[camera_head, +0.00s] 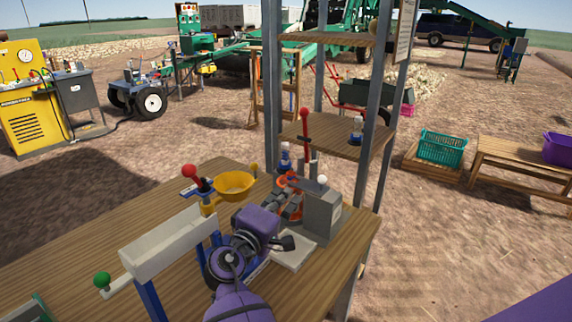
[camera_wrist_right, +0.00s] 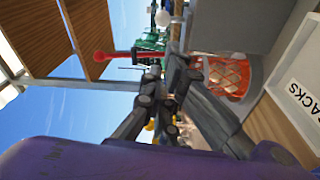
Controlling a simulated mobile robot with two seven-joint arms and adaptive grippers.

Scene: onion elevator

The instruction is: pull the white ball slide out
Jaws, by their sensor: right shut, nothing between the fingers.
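The white ball (camera_head: 322,180) sits at the top of a grey box (camera_head: 321,213) near the right end of the wooden table. It also shows at the top of the right wrist view (camera_wrist_right: 162,18). My right gripper (camera_head: 290,204) is shut and empty, just left of the box, close to an orange mesh (camera_head: 287,181). Its dark fingers (camera_wrist_right: 167,78) show in the wrist view, apart from the ball. My purple right arm hides part of the table. The slide itself is hard to make out. My left gripper is not in view.
Metal posts (camera_head: 366,150) and a small shelf (camera_head: 338,139) stand behind the box. The table's left part (camera_head: 60,255) is mostly clear.

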